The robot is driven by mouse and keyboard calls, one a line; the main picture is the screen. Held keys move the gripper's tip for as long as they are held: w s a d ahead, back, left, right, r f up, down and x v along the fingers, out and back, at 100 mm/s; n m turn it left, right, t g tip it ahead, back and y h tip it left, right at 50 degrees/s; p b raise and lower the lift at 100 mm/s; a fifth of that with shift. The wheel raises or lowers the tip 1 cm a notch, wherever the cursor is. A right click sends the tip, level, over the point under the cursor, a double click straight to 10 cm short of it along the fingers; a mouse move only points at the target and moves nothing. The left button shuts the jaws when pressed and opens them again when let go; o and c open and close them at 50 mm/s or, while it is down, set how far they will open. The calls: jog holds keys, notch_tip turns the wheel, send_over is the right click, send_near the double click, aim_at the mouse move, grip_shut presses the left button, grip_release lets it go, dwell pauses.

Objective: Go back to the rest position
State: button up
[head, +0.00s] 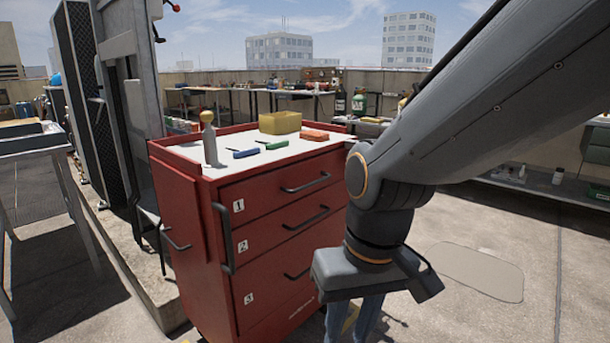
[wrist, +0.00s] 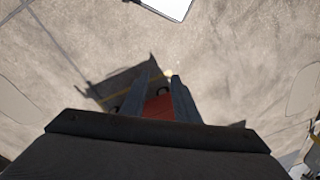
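My gripper (head: 352,326) hangs low in front of the red tool cabinet's right side in the head view, fingers pointing down, tips cut off by the lower edge. In the wrist view the two fingers of my gripper (wrist: 163,80) stand apart, with floor between the tips. A red patch (wrist: 158,105) shows between the fingers farther back; I cannot tell for sure what it belongs to. Nothing is clearly held.
The red cabinet (head: 275,201) has numbered drawers, all looking shut. On its white top are a grey bottle (head: 209,145), a yellow bin (head: 280,122), blue tools, a green tool (head: 272,145) and an orange item (head: 314,135). Open floor (head: 480,270) lies at right.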

jog(key=s+d+r+m+h+p, duration=0.1)
jog(key=s+d+r+m+p, duration=0.1)
jog(key=d+r+p, duration=1.1)
jog(key=r+m+p, duration=0.1)
jog(key=p, duration=0.7)
jog(key=shift+s+g+p, duration=0.2)
jog(key=shift+g+p, duration=0.1)
jog(key=shift+p, duration=0.05)
